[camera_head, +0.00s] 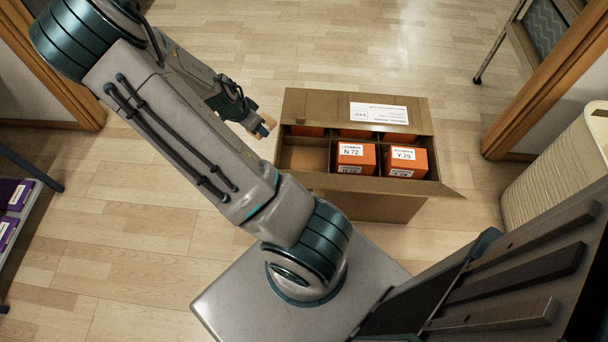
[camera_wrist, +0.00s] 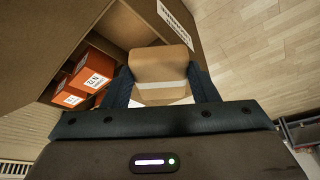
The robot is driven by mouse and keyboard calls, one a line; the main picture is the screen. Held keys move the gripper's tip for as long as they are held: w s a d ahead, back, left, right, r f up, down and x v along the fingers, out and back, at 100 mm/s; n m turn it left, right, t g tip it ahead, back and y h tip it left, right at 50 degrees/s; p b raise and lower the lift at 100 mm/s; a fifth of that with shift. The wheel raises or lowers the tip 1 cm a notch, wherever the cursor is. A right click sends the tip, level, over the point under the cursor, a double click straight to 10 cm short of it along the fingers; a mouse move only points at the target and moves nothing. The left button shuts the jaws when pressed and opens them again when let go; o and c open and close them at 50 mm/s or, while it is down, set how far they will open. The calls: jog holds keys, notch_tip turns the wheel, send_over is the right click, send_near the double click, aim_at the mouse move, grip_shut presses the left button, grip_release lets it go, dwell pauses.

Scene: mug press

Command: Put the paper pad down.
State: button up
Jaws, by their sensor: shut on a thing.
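The paper pad (camera_wrist: 160,72) is a tan-brown folded pad with a pale band across it. My gripper (camera_wrist: 160,90) is shut on it, with a dark finger on each side, in the wrist view. In the head view the paper pad (camera_head: 265,126) shows as a small tan piece at the end of my gripper (camera_head: 258,124), just left of the open cardboard box (camera_head: 390,201). The pad's lower part is hidden by my gripper in the wrist view. I cannot tell whether the pad touches the box.
The box has dividers and holds several orange cartons (camera_head: 351,157); its front-left compartment (camera_head: 303,157) looks empty. A woven basket (camera_head: 556,172) stands at the right, and a shelf with purple boxes (camera_head: 14,196) at the left. The wood floor around the box is clear.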

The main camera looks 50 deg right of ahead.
aim_at(302, 166)
jog(key=s+d+f+m+g+y+b, duration=0.1)
jog(key=s+d+f+m+g+b, duration=0.15)
jog(key=d+f+m+b, duration=0.35)
jog(key=s+d+f+m+g+y+b, duration=0.1)
jog(key=s+d+f+m+b, duration=0.4)
jog(key=f, duration=0.4)
jog(key=f+b, duration=0.1)
jog(key=f, duration=0.2)
jog(key=w+f+b, duration=0.1)
jog(key=f+b, duration=0.1)
jog(key=f, duration=0.1)
jog(key=f+b, duration=0.2)
jog(key=f, duration=0.1)
jog(key=shift+w, duration=0.15)
jog(key=shift+f, duration=0.1)
jog(key=shift+f+b, duration=0.15)
jog(key=shift+b, duration=0.15)
jog(key=o, duration=0.9)
jog(key=shift+o, duration=0.2)
